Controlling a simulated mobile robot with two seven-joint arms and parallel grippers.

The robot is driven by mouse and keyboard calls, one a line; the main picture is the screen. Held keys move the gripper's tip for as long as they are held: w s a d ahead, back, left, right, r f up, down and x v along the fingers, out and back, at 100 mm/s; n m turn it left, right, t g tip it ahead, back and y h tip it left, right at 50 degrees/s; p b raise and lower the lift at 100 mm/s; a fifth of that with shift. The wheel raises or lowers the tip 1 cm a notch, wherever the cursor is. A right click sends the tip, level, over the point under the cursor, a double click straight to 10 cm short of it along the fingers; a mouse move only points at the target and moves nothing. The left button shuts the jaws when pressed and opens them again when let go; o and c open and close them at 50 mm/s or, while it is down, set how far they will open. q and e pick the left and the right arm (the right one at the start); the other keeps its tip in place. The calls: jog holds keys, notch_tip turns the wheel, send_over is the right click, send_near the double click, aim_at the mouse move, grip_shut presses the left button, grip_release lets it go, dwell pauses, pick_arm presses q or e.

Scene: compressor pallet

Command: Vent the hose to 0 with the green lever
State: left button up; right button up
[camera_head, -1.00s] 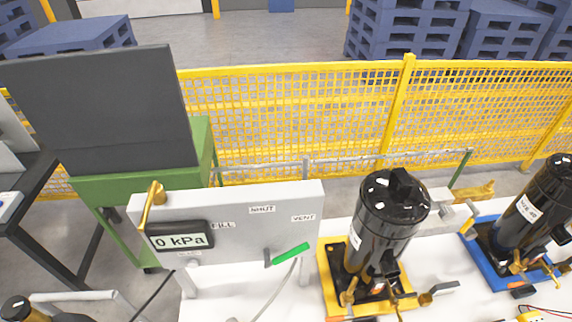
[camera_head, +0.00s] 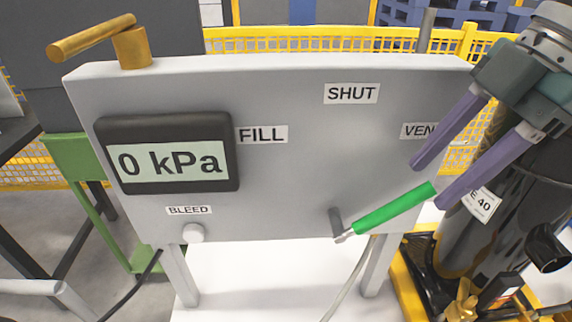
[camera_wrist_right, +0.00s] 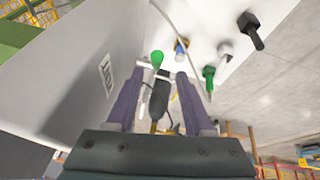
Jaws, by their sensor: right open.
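The grey panel (camera_head: 290,110) carries a gauge (camera_head: 170,155) that reads 0 kPa. The green lever (camera_head: 394,208) slopes up and right from its grey pivot toward the VENT label (camera_head: 418,131), which a finger partly covers. My right gripper (camera_head: 428,186) is open, its two purple fingertips on either side of the lever's free end. In the right wrist view, a green knob-like end (camera_wrist_right: 157,58) shows between and just beyond the fingertips (camera_wrist_right: 158,78); contact cannot be told. My left gripper is not in view.
SHUT (camera_head: 351,93), FILL (camera_head: 262,134) and BLEED (camera_head: 188,210) labels mark the panel. A brass handle (camera_head: 95,36) sits on its top left. A black compressor (camera_head: 500,225) stands close right, behind my gripper. A pale hose (camera_head: 350,280) hangs below the lever.

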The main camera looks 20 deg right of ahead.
aim_at(384, 220)
jog(key=shift+w+d+f, duration=0.1)
jog(key=shift+w+f, duration=0.1)
jog(key=shift+w, duration=0.1)
jog(key=shift+w+f, duration=0.1)
jog(key=shift+f, duration=0.05)
jog(key=x, duration=0.9)
jog(key=shift+f, duration=0.15)
grip_shut()
dwell(0.9)
